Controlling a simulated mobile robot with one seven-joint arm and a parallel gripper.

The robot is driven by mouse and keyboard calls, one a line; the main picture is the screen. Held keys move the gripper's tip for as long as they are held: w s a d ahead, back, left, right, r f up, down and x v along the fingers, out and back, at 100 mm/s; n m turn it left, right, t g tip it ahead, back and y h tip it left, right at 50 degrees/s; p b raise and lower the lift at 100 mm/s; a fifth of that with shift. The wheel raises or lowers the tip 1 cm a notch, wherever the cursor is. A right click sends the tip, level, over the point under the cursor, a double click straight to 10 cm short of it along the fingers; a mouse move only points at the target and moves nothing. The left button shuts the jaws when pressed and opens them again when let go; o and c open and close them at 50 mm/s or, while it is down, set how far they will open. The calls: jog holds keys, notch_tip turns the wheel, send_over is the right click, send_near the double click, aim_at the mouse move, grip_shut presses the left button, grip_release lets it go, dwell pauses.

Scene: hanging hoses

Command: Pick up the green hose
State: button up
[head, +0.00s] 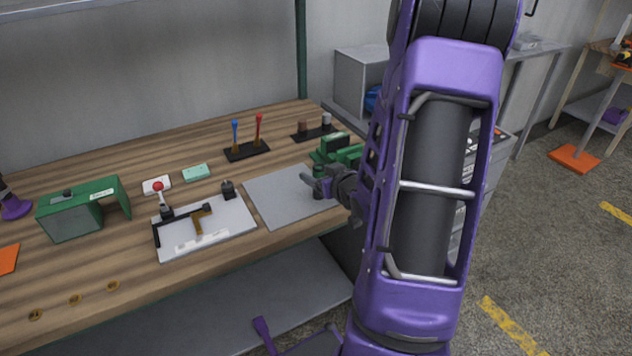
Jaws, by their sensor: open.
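No green hose can be made out in the head view. My gripper (311,187) is small in the picture, over the grey mat near the workbench's right end. Its jaws are open, and I see nothing between them. My large purple arm covers much of the right half of the view and hides what lies behind it. A green block-like device (338,146) stands just behind my gripper, partly hidden by my arm; it does not look like a hose.
The wooden workbench (110,170) holds a green housing (105,187), a white board (225,232), a grey mat (275,200) and a lever base (246,152) with a blue and a red lever. A grey cabinet (350,82) stands behind. Open floor (560,225) lies right.

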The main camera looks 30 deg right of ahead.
grip_shut()
jog(key=shift+r, duration=0.15)
